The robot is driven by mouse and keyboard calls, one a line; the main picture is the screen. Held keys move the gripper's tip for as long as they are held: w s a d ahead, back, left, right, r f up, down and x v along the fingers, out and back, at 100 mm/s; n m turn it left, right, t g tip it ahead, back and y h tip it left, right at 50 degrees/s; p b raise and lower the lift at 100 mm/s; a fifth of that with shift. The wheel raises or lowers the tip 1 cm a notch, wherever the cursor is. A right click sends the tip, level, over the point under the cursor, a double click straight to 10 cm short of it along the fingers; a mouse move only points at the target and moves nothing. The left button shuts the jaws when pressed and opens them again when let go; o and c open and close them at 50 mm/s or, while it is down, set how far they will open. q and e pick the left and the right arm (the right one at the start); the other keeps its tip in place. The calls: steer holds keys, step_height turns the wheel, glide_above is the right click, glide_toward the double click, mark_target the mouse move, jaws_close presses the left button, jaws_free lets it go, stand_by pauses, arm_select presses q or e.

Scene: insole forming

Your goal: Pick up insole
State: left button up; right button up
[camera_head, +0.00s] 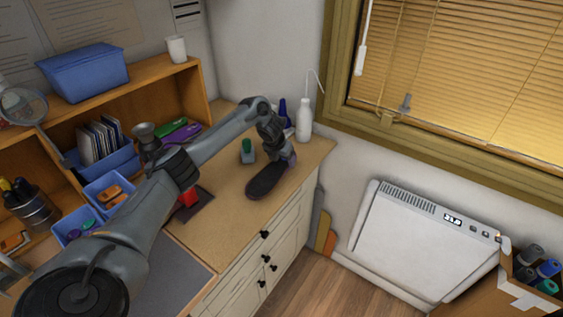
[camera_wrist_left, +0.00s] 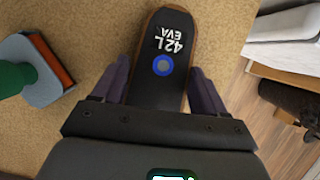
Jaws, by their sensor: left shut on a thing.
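The insole (camera_head: 267,181) is a dark, elongated piece with a brown edge, near the right part of the wooden counter (camera_head: 222,192). In the left wrist view the insole (camera_wrist_left: 172,25) shows white "42L EVA" lettering and a blue ring. My left gripper (camera_head: 287,160) is shut on the insole at its near end. In the left wrist view one purple finger of the left gripper (camera_wrist_left: 160,70) is on each side of it. The gripper body hides the near end. I cannot tell whether the insole touches the counter. My right gripper is out of view.
A grey block with a green handle (camera_head: 248,153) stands left of the insole; it also shows in the left wrist view (camera_wrist_left: 40,75). A white wash bottle (camera_head: 304,120) stands behind. A red item (camera_head: 188,198) lies by my left arm. Shelves and bins fill the left side.

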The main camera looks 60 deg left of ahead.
arm_select(q)
step_height(320, 180, up, 2)
steer(key=w+d+r+p, duration=0.4)
steer(key=d+r, duration=0.4)
steer(key=d, duration=0.2)
steer(key=shift+w+d, duration=0.25)
steer(key=shift+w, duration=0.35)
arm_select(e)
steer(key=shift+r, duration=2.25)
